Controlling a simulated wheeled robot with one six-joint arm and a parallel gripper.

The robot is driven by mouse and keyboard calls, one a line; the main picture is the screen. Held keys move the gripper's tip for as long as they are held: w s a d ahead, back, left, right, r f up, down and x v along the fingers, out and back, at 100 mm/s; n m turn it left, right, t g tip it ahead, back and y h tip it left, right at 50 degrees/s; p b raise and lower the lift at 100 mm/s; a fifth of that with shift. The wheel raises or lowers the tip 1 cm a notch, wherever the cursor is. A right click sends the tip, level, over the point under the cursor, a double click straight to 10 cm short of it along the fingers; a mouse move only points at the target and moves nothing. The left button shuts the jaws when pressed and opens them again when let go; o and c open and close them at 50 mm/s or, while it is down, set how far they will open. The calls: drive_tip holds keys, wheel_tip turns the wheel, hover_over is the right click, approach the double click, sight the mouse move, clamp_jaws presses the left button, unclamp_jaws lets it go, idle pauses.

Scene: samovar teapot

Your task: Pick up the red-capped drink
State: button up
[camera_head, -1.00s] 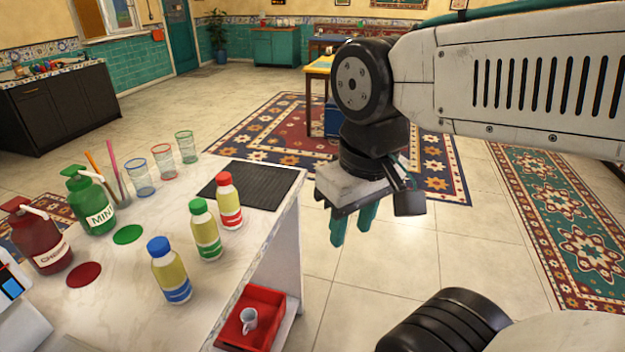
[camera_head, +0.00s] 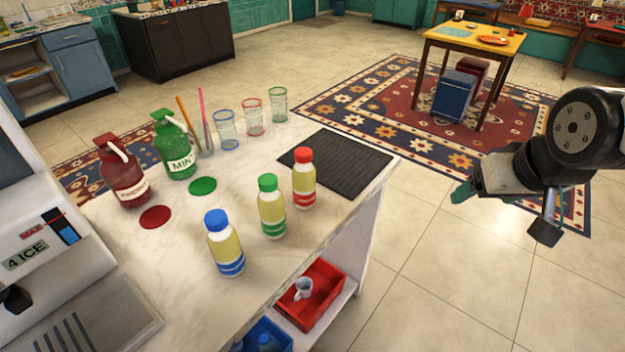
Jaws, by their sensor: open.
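The red-capped drink (camera_head: 304,180) is a yellow bottle with a red lower band. It stands upright on the white counter (camera_head: 330,232) by the front edge of a black ribbed mat. A green-capped drink (camera_head: 271,208) and a blue-capped drink (camera_head: 225,245) stand in a row to its lower left. My gripper (camera_head: 462,192) is at the right, over the floor beyond the counter's edge, well apart from the drink. Its teal fingers are partly hidden behind the hand, and nothing shows between them.
The black mat (camera_head: 340,163) is bare. Glasses (camera_head: 253,117), a green mint jug (camera_head: 174,150) and a red jug (camera_head: 122,175) stand at the back. An ice machine (camera_head: 50,240) is at left. A red tray (camera_head: 318,294) with a mug is on the shelf below.

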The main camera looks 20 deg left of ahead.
drive_tip(key=w+a+f+n+t+y, duration=0.1)
drive_tip(key=w+a+f+n+y, duration=0.15)
drive_tip(key=a, duration=0.55)
drive_tip(key=w+a+f+n+t+y, duration=0.1)
drive_tip(key=w+a+f+t, duration=0.2)
drive_tip(key=a, duration=0.4)
drive_tip(key=n+y, duration=0.2)
drive_tip(key=y, duration=0.2)
approach(309, 185)
drive_tip(key=x, duration=0.7)
drive_tip(key=shift+d, duration=0.1)
drive_tip(key=x, duration=0.7)
drive_tip(key=shift+w+a, duration=0.2)
drive_tip(key=shift+a, duration=0.1)
drive_tip(key=c, duration=1.2)
